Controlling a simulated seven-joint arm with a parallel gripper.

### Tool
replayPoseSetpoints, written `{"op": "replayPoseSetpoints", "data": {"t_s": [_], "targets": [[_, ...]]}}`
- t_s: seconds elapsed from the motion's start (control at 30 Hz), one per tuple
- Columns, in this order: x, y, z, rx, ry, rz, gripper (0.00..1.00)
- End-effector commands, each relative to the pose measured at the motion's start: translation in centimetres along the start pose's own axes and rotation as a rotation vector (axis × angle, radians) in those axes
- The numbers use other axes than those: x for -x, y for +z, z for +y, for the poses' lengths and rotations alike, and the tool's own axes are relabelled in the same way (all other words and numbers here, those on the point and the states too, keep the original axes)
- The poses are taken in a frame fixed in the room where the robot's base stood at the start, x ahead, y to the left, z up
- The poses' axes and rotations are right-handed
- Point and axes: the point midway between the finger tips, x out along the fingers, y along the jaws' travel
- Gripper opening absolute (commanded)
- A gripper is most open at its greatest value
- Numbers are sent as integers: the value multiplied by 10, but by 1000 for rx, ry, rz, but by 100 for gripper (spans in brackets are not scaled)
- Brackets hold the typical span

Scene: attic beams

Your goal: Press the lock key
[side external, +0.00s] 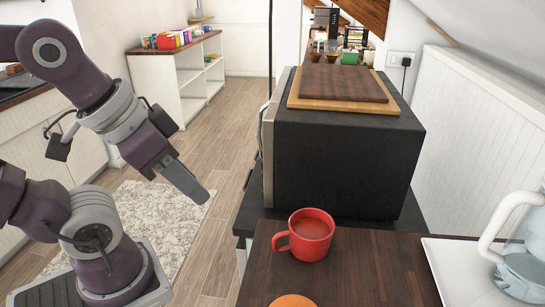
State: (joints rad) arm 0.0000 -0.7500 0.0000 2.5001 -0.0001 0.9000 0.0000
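I see no lock key in this view. A black box-shaped appliance (345,160), which looks like a microwave, stands at the centre. Its silvery front edge (267,150) faces left toward my arm, and the face itself is seen almost edge-on, so any keys on it are hidden. My gripper (188,184) is in the air left of the appliance, pointing down and right, clear of it. I see no object in it. Its fingers overlap from this angle, so their gap cannot be made out.
A wooden board (340,82) lies on top of the appliance. A red mug (306,234) stands on the dark wooden counter (375,270) in front. A glass kettle (520,265) sits on a white tray (455,272) at right. Open floor (225,150) lies between my gripper and the appliance.

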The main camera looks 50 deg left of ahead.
Motion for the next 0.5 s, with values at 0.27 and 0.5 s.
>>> {"op": "replayPoseSetpoints", "data": {"t_s": [0.27, 0.5], "targets": [[0, 0, 0, 0, 0, 0, 0], [0, 0, 0, 0, 0, 0, 0]]}}
